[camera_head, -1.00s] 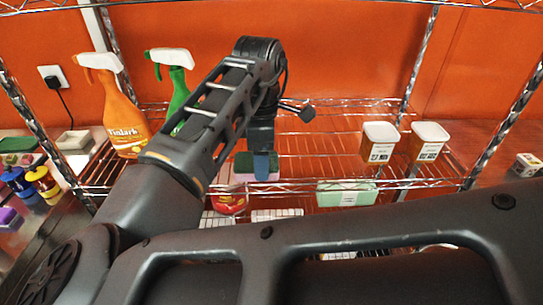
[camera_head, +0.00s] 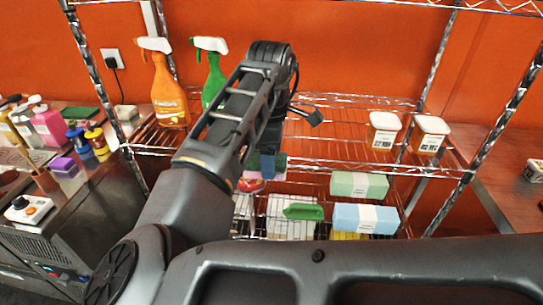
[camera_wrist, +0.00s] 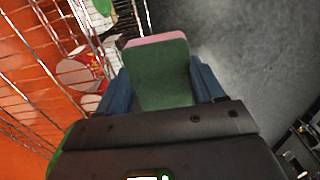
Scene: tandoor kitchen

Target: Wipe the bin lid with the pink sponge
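My gripper (camera_wrist: 163,85) is shut on the pink sponge (camera_wrist: 160,76), with a blue finger against each side. In the wrist view the sponge's green scouring face is toward the camera and a pink strip shows along its far edge. In the head view my gripper (camera_head: 267,165) points down at the front of the wire shelf, and part of the sponge (camera_head: 281,161) shows beside the finger. No bin lid can be made out in either view.
The wire rack (camera_head: 330,165) holds an orange spray bottle (camera_head: 170,95), a green one (camera_head: 213,80) and two tubs (camera_head: 383,132). Boxes (camera_head: 365,218) sit on its lower shelf. A counter with bottles (camera_head: 47,125) stands left. Bare grey floor (camera_wrist: 250,50) shows in the wrist view.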

